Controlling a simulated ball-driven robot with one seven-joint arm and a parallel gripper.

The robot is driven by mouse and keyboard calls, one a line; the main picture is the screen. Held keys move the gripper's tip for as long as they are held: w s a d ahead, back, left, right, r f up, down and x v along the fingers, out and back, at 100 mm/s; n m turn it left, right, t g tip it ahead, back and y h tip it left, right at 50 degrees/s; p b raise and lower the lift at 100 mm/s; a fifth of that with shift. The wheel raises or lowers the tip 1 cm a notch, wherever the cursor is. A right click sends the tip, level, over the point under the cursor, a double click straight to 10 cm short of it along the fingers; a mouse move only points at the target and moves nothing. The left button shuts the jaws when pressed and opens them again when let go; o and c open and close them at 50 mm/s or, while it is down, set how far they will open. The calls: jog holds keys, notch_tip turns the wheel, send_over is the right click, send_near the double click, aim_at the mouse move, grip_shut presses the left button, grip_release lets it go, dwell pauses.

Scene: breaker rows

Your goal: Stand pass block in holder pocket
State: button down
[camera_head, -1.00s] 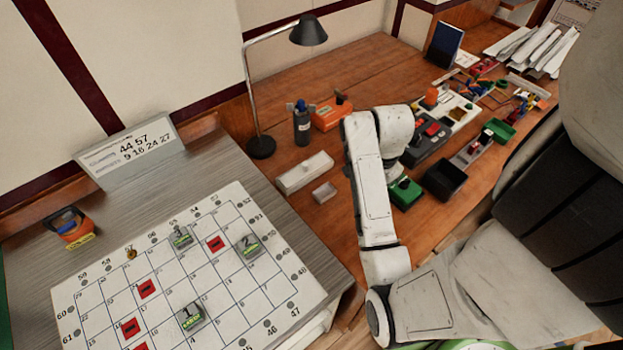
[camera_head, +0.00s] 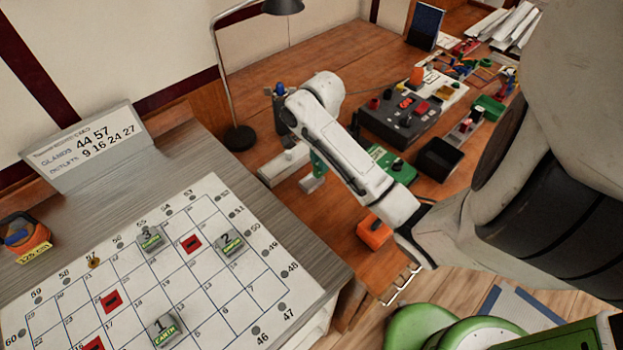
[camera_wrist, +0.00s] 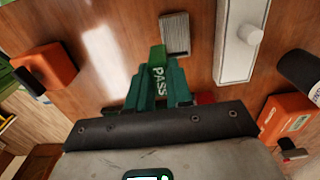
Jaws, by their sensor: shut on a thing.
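The pass block (camera_wrist: 158,78) is green with white letters reading PASS. In the wrist view it sits between the dark green fingers of my gripper (camera_wrist: 152,92), which is shut on it. In the head view my gripper (camera_head: 318,165) shows only as a bit of green below my arm. A small grey holder (camera_wrist: 174,35) lies on the bench just beyond the block's far end in the wrist view. The holder also shows in the head view (camera_head: 311,184), just below the green. I cannot see into its pocket, nor tell whether block and holder touch.
A long white box (camera_wrist: 240,45) stands beside the holder. A dark bottle (camera_wrist: 300,68) and an orange box (camera_wrist: 290,118) are at the right in the wrist view. Another orange box (camera_head: 374,233) sits near the bench's front edge. A black bin (camera_head: 439,159) stands farther right.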

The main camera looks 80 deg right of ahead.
jog(key=shift+w+d+f, duration=0.2)
jog(key=shift+w+f, duration=0.2)
jog(key=shift+f, duration=0.1)
jog(key=shift+w+d+f, duration=0.15)
jog(key=shift+w+f, duration=0.25)
jog(key=shift+f, duration=0.1)
jog(key=shift+w+d+f, duration=0.1)
jog(key=shift+w+f, duration=0.25)
jog(key=shift+f, duration=0.1)
jog(key=shift+w+f, duration=0.1)
jog(key=shift+f, duration=1.6)
jog(key=c, duration=0.9)
grip_release()
jog(key=shift+c, duration=0.2)
notch_tip(320, 180, up, 12)
jog(key=p, duration=0.4)
jog(key=shift+p, duration=0.35)
